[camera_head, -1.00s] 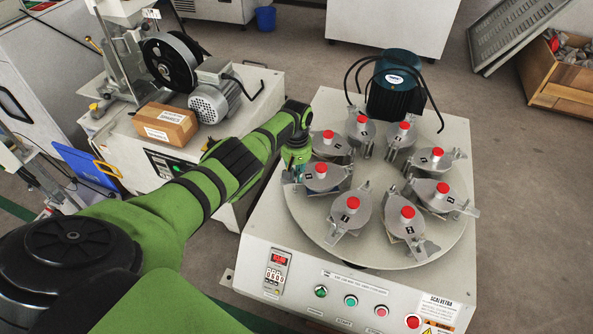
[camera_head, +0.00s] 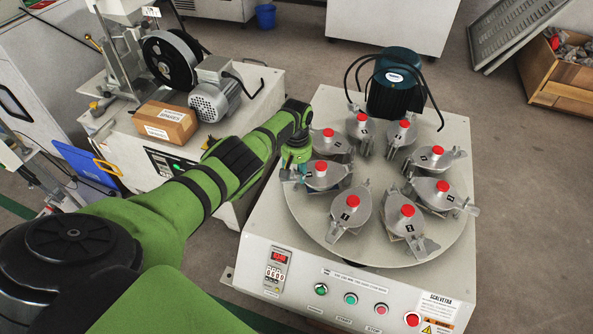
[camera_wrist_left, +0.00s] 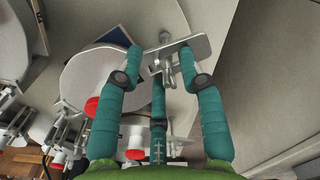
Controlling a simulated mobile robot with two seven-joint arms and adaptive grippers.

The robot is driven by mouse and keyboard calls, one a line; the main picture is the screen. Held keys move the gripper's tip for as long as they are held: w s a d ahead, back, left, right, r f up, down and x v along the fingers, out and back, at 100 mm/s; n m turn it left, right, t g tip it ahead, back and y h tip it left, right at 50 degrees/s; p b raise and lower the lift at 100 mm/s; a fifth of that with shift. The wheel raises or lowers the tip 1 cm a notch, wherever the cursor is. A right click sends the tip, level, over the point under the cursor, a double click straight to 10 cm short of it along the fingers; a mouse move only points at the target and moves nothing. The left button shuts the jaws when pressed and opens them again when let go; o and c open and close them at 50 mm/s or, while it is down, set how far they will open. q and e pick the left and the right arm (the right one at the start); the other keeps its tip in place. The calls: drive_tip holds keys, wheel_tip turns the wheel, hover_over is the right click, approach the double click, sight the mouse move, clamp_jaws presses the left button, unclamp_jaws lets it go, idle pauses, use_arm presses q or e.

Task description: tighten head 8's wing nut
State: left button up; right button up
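Head 8 (camera_head: 323,181), a grey lidded unit with a red knob, sits on the left side of the round turntable; its number cannot be read. My left gripper (camera_head: 292,171) points down at its outer left edge, its fingers mostly hidden by the wrist. In the left wrist view a grey metal wing nut (camera_wrist_left: 195,47) sits at the lid's edge. The teal, black-jointed fingers of my left gripper (camera_wrist_left: 161,62) are spread around it, open, one on either side and a third below. The right fingertip overlaps the metal; contact cannot be told. My right gripper is not in view.
Several similar heads with red knobs ring the turntable (camera_head: 373,195). A dark motor (camera_head: 395,85) with black cables stands behind it. A control panel with a display (camera_head: 276,271) and buttons faces front. A second machine with a cardboard box (camera_head: 166,124) stands left.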

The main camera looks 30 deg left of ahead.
use_arm(q)
drive_tip(key=shift+r, duration=0.15)
wheel_tip(320, 180, up, 12)
idle(0.5)
idle(0.4)
